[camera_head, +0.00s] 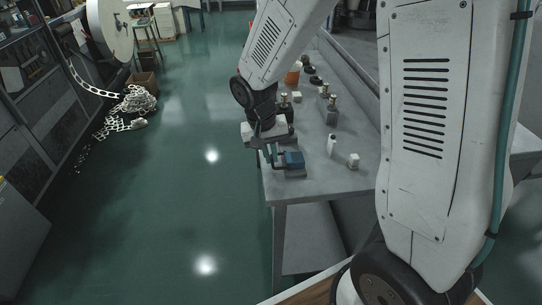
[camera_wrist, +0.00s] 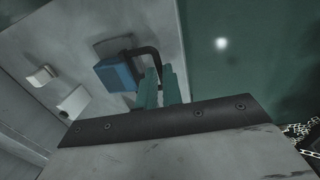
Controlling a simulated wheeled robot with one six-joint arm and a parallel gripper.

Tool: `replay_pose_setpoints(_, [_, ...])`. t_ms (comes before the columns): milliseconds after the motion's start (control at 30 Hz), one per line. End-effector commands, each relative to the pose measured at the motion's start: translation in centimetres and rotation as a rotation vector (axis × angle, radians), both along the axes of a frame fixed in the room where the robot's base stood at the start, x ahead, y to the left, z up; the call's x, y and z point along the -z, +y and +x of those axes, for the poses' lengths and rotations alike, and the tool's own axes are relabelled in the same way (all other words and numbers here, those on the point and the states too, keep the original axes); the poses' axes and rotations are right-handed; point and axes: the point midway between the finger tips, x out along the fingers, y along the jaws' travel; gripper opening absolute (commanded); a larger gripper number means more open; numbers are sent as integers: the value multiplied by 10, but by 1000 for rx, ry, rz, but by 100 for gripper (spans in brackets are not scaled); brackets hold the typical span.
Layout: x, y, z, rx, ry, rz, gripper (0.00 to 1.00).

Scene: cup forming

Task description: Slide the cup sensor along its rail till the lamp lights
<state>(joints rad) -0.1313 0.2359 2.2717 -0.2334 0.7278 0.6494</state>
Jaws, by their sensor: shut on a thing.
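A blue block (camera_head: 294,159) sits at the front left corner of the grey table; it also shows in the wrist view (camera_wrist: 117,75). A bent black handle (camera_wrist: 147,50) comes off the block, and a dark plate lies beside it. My gripper (camera_head: 268,154) is at the table's left edge, left of the block. In the wrist view its teal fingers (camera_wrist: 161,88) are closed about the handle's end. I cannot tell for certain that this block is the cup sensor. I cannot make out a rail or a lamp.
Two small white pieces (camera_head: 331,145) (camera_head: 354,160) stand on the table (camera_head: 310,186) right of the block. Green floor (camera_head: 180,200) lies open left of the table; white scrap (camera_head: 135,100) is heaped farther left.

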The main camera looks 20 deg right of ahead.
Motion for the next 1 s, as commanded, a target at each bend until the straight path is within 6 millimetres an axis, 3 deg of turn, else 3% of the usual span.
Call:
replay_pose_setpoints(133, [0, -7, 22, 3, -3, 0, 0])
replay_pose_setpoints(400, [-1, -7, 25, 0, -4, 1, 0])
replay_pose_setpoints(433, [-1, -7, 25, 0, -4, 1, 13])
replay_pose_setpoints(500, [-1, -8, 25, 0, -4, 1, 30])
replay_pose_setpoints(800, [-2, -7, 25, 1, -2, 0, 30])
replay_pose_setpoints(1000, [-27, -3, 26, 0, -6, 0, 30])
